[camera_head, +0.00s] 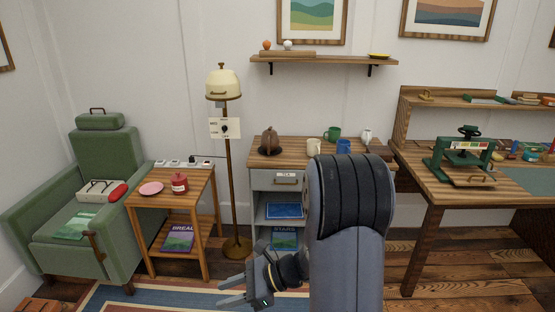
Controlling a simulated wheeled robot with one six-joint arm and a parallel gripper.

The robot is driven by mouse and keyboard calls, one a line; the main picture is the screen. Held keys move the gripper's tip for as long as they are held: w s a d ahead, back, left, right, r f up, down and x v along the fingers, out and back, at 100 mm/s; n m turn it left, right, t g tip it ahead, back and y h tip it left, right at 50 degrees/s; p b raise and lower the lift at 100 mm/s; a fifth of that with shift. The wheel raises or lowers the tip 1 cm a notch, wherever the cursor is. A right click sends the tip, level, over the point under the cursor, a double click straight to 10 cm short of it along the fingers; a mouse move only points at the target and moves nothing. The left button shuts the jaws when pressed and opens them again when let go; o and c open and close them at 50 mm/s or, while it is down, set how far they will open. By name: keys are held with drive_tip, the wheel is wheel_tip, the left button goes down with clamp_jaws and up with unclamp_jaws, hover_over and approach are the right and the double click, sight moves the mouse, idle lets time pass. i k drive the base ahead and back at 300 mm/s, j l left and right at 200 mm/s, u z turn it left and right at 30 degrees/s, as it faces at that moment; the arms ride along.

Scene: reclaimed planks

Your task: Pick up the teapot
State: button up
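A brown rounded pot (270,140), which looks like the teapot, sits on a dark round plate or tray on the left of the wooden-topped cabinet (288,181). Its spout and handle are too small to make out. My gripper (228,291) is low in front of the cabinet, above the rug, left of my arm. Its fingers point left and are spread apart, with nothing between them. It is well below the pot and apart from it.
A cream mug (313,147), a green mug (333,133), a blue mug (343,146) and a small white jug (366,136) share the cabinet top. A floor lamp (230,170) stands left of it. My arm hides the cabinet's right side.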

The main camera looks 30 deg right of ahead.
sight(270, 141)
drive_tip(key=i+l, duration=0.45)
drive_tip(key=i+l+z, duration=0.1)
drive_tip(key=i+l, duration=0.8)
drive_tip(key=i, duration=0.25)
drive_tip(key=i+l+z, duration=0.1)
drive_tip(key=i+l, duration=0.75)
drive_tip(key=i, duration=0.2)
drive_tip(key=z, duration=0.05)
